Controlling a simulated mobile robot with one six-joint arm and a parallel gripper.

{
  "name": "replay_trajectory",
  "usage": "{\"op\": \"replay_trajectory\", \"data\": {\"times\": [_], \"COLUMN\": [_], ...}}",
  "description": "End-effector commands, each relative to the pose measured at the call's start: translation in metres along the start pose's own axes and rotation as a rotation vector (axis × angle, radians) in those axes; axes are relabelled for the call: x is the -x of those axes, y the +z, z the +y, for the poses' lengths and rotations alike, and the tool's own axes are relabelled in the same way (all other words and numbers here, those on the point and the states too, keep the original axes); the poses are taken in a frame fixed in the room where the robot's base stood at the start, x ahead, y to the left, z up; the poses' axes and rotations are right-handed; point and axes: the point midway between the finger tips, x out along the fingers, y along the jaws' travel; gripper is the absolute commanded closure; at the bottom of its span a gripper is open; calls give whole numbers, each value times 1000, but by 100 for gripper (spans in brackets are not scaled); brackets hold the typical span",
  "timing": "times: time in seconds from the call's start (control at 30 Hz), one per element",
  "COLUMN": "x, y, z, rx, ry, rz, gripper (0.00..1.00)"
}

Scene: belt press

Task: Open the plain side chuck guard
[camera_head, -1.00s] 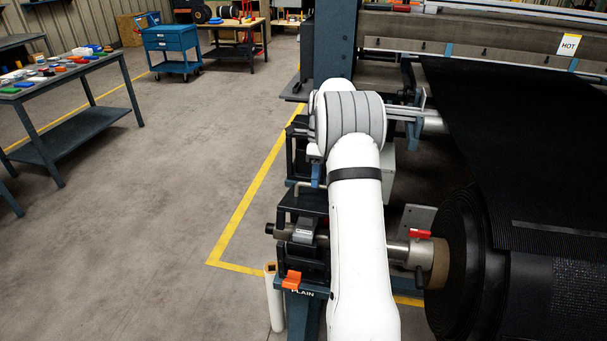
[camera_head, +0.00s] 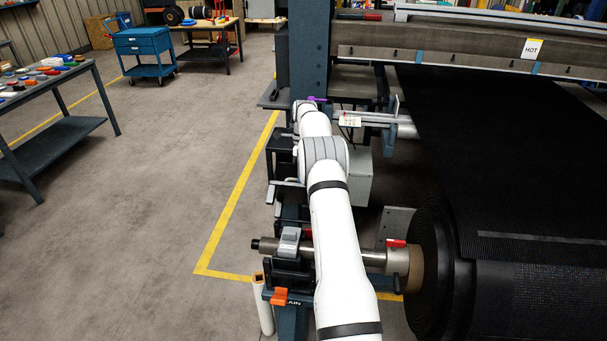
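The plain side chuck stands at the lower middle, on a blue stand with a partly covered label (camera_head: 291,302). It has a grey block (camera_head: 289,242) above black parts (camera_head: 291,270), and an orange tab (camera_head: 279,296). A steel shaft (camera_head: 373,258) runs from it to the black roll. I cannot tell for sure which part is the guard or how it stands. My white arm passes over the right side of the chuck and reaches away to the column.
A black roll (camera_head: 436,275) lies to the right, below the press with a HOT sign (camera_head: 532,48). A blue column (camera_head: 302,55) stands beyond my arm. A white tube (camera_head: 264,308) stands beside the chuck.

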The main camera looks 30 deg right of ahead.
Motion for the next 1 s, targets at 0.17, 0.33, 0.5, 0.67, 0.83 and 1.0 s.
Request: {"op": "replay_trajectory", "data": {"times": [0.17,0.33,0.5,0.67,0.83,1.0], "x": [-10,-11,-11,-9,-7,-4], "y": [4,5,6,8,9,10], "z": [-1,0,0,1,1,1], "rx": [7,9,11,13,15,15], "ry": [14,16,17,14,10,8], "rz": [11,15,17,15,13,12], "gripper": [100,100,86,73,66,66]}}
